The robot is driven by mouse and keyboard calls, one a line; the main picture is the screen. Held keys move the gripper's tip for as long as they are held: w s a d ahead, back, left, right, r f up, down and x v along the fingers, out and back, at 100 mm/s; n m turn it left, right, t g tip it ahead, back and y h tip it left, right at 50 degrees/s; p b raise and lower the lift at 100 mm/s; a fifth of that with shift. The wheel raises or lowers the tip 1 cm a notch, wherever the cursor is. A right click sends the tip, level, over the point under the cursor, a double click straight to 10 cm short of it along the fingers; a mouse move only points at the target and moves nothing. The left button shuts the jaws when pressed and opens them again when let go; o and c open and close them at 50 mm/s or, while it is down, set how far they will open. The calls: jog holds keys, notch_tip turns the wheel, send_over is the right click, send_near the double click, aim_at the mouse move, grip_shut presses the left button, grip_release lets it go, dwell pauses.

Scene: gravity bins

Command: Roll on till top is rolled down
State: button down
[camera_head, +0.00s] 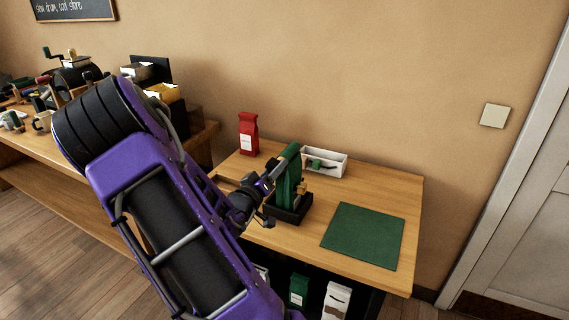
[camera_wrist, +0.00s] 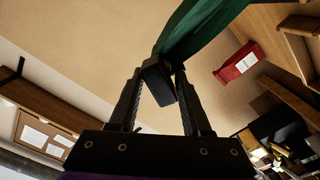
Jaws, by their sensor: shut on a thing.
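A green bag (camera_head: 286,186) stands in a black holder (camera_head: 290,213) on the wooden table, with its top edge slanting up to the right. My gripper (camera_head: 268,180) reaches it from the left and is shut at its top. In the wrist view, the fingers of my gripper (camera_wrist: 160,75) close around a dark block at the tips, with the green bag (camera_wrist: 208,28) against them. The exact grip and how far the top is folded are hard to see. My arm hides part of the table's left side.
A red bag (camera_head: 248,134) stands behind on the left. A white tray (camera_head: 338,166) with small items is behind the holder. A green mat (camera_head: 362,236) lies bare on the right. Bags stand on the shelf below. A crowded bench (camera_head: 40,145) is at the left.

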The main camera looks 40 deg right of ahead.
jog(key=m+b, duration=0.4)
jog(key=shift+f, duration=0.3)
jog(key=shift+r+m+b, duration=0.15)
jog(key=shift+m+b, duration=0.45)
jog(key=shift+m, duration=0.3)
jog(key=shift+r, duration=0.15)
